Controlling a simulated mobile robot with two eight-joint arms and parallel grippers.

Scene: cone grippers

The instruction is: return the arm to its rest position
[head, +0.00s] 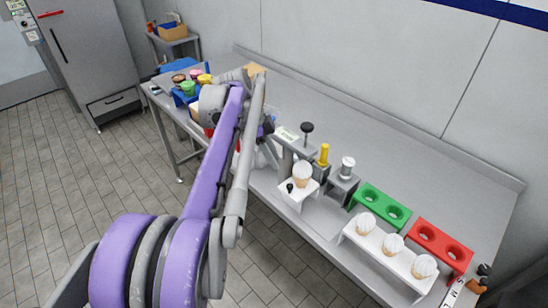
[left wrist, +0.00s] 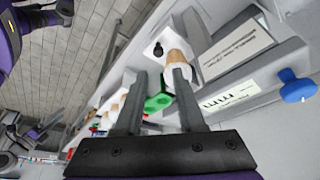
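My left arm (head: 215,165) is purple and grey and reaches from the lower left of the head view up over the counter. Its hand end is mostly hidden behind the arm there. In the left wrist view my left gripper (left wrist: 159,73) shows two grey fingers standing apart, with nothing held between them. A cone with a white top (left wrist: 178,58) in a white stand shows beyond the right fingertip. A green holder (left wrist: 158,102) shows in the background between the fingers. My right gripper cannot be made out in either view.
The counter (head: 400,150) runs along the wall. On it stand a white stand (head: 290,195) with one cone, a dispenser with knobs (head: 324,156), a green holder (head: 370,198), a red holder (head: 450,258) and a white rack (head: 350,232) of cones. Colourful tubs (head: 188,88) stand at the far end.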

